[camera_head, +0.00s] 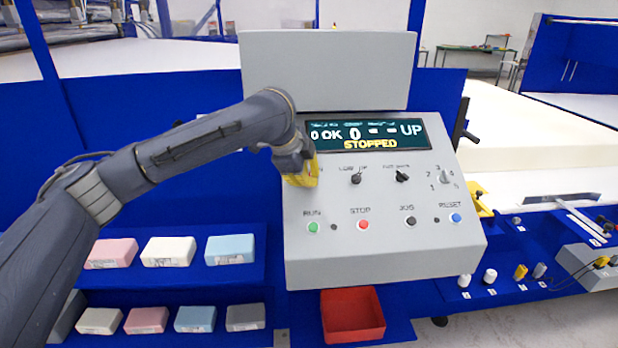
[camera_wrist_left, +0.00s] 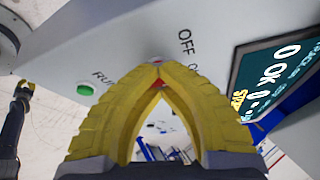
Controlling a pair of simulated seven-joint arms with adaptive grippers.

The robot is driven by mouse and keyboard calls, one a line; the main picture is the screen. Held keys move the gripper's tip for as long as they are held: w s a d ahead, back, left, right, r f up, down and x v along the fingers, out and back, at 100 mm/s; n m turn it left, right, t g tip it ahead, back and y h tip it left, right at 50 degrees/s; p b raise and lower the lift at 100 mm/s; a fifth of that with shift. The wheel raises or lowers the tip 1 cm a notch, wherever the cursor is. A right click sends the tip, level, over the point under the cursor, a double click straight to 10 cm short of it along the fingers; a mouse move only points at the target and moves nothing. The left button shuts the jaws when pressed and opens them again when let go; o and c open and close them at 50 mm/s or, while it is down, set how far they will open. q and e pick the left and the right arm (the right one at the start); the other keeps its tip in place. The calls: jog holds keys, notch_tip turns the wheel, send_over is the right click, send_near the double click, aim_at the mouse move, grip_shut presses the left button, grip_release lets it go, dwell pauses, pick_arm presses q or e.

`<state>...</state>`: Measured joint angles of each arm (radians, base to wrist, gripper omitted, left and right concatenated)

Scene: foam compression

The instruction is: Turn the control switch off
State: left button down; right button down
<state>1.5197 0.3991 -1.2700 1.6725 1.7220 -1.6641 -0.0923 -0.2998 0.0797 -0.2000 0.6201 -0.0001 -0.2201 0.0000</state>
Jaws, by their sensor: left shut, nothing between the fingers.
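The grey control panel (camera_head: 388,260) faces me, with a dark display (camera_head: 378,134) that reads "STOPPED". My left gripper (camera_head: 303,178) is at the panel's upper left, its yellow fingers shut, and hides the control switch in the head view. In the left wrist view its fingertips (camera_wrist_left: 158,72) meet beside the "OFF" label (camera_wrist_left: 186,42). A small red part (camera_wrist_left: 155,60) shows just past the tips; I cannot tell whether they touch it.
Green RUN (camera_head: 313,227), red STOP (camera_head: 363,225), black JOG (camera_head: 410,221) and blue RESET (camera_head: 456,217) buttons line the panel below. Two black knobs (camera_head: 356,178) (camera_head: 402,176) and a numbered selector (camera_head: 444,177) sit right of the gripper. A red bin (camera_head: 352,334) and foam blocks (camera_head: 168,251) lie lower.

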pick_arm(q)
jog(key=n+t, duration=0.1)
jog(key=n, duration=0.1)
jog(key=n+t, duration=0.1)
jog(key=n, duration=0.2)
jog(key=shift+f, duration=0.1)
jog(key=n+t, duration=0.1)
jog(key=n, duration=0.2)
jog(key=n+y, duration=0.1)
jog(key=n, duration=0.1)
jog(key=shift+s+n+t, duration=0.1)
jog(key=shift+n+t, duration=0.3)
dwell(0.3)
jog(key=c, duration=1)
grip_release()
jog(key=shift+o, duration=0.2)
jog(key=v, duration=1.2)
